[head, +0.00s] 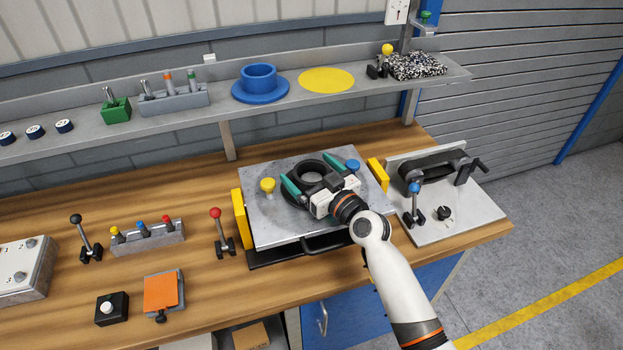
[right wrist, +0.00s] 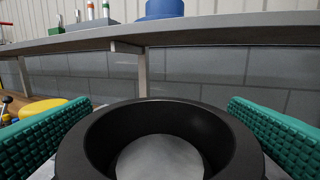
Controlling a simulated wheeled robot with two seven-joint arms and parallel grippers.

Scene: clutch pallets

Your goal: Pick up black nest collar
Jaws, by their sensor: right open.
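The black nest collar (head: 313,168) is a dark ring with a raised round hub, sitting on the grey metal plate (head: 262,222). In the right wrist view the collar (right wrist: 160,110) fills the lower middle, and a pale surface shows through its hole. My right gripper (head: 313,184) is open, with one green finger on each side of the collar. The fingers look close to the collar's sides; I cannot tell whether they touch it. My left gripper is not in view.
A yellow knob (head: 267,185) and a blue knob (head: 352,165) stand on the plate beside the collar. Yellow blocks (head: 378,174) flank the plate. A red-knobbed lever (head: 219,228) stands left. The shelf (head: 205,118) runs behind, holding a blue flanged ring (head: 260,85).

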